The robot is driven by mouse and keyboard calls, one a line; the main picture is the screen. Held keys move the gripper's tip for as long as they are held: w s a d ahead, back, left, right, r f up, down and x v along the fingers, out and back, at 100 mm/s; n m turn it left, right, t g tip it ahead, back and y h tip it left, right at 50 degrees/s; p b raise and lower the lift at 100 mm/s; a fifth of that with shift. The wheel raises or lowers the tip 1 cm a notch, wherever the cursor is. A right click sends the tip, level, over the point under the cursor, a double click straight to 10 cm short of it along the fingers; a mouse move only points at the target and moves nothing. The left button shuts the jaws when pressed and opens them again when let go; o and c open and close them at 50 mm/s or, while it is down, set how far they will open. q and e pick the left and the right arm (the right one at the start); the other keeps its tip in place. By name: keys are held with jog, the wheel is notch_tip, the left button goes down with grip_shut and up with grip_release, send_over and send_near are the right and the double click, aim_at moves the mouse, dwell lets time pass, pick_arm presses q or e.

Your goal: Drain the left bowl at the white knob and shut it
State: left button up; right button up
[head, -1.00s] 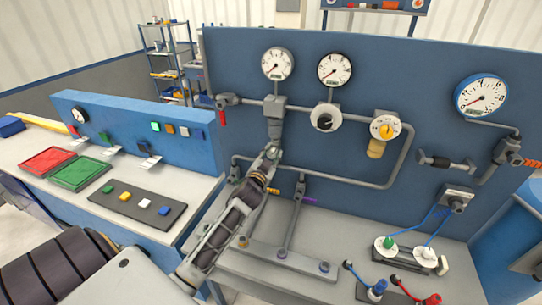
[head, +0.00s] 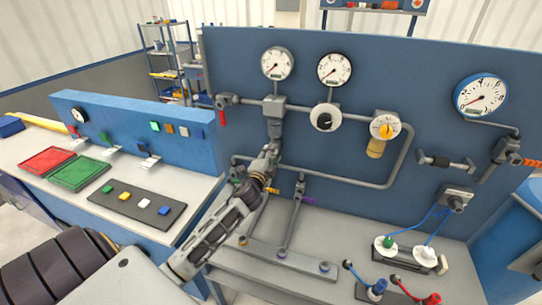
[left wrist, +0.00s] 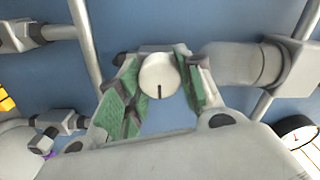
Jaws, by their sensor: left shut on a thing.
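The white knob (left wrist: 160,76) is round, with a short black line pointing down in the left wrist view. My left gripper (left wrist: 158,88) has its green-padded fingers on either side of the knob and is shut on it. The grey left bowl (left wrist: 232,64) lies just right of the knob in that view. In the head view the bowl (head: 275,129) hangs under a grey block on the blue panel. My left gripper (head: 270,158) reaches its lower end there and hides the knob. My right gripper is not in view.
A second bowl, amber (head: 376,149), hangs under a yellow-knobbed unit (head: 385,127) to the right. A regulator with a black knob (head: 324,121) sits between. Grey pipes (head: 340,181) run close to my gripper. Gauges (head: 277,64) are above. A red-handled valve (head: 222,117) is left.

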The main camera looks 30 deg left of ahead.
pick_arm(q)
jog(key=shift+m, duration=0.4)
jog(key=o, duration=1)
jog(key=shift+o, duration=0.2)
jog(key=shift+s, duration=0.15)
jog(key=v, duration=1.1)
jog(key=shift+s, duration=0.3)
jog(key=shift+d+f, duration=0.1)
jog(key=shift+f, duration=0.05)
dwell(0.4)
